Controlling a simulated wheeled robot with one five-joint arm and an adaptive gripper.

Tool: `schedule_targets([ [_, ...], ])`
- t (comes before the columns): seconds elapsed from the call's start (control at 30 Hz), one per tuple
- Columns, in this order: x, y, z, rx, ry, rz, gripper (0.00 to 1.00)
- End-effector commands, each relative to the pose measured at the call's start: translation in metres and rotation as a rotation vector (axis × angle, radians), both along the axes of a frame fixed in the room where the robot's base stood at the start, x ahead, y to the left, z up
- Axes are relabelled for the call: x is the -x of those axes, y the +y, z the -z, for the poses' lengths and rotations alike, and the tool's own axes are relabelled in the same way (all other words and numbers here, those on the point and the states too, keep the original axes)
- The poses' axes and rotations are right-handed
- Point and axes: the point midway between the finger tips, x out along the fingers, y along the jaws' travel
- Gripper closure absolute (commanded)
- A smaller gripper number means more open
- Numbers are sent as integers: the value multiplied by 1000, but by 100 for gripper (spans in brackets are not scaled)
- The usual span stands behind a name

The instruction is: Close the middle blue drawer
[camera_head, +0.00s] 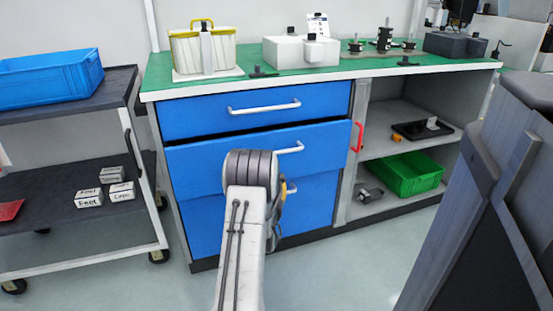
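The blue drawer unit stands under the green worktop. The middle blue drawer (205,165) stands out a little from the unit, with a dark gap along its top edge below the top drawer (190,119). Its light handle (292,149) shows only at the right end; my arm covers the rest. The bottom blue drawer (316,205) is partly behind my arm. My arm reaches forward to the front of the middle drawer. My gripper is hidden behind the thick dark arm joint, so I cannot see its fingers or whether it touches the drawer.
A cart with a blue crate (50,79) and small labelled boxes (104,189) stands at left. Open shelves at right hold a green crate (408,174). A large dark grey structure (490,215) fills the right foreground. Floor before the drawers is clear.

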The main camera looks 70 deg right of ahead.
Motion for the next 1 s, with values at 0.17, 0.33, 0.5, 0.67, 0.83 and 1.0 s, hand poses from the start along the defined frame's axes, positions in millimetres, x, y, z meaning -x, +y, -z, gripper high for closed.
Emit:
schedule_targets([
  [0.17, 0, 0, -36, 88, -291, 0, 53],
  [0.33, 1, 3, -57, 121, -530, -22, 53],
  [0.5, 1, 3, -60, 100, -658, -32, 53],
  [0.67, -1, -3, -60, 88, -701, -34, 53],
  [0.83, -5, -19, -63, 89, -704, -35, 53],
  [1.0, -9, -38, -66, 89, -703, -34, 53],
])
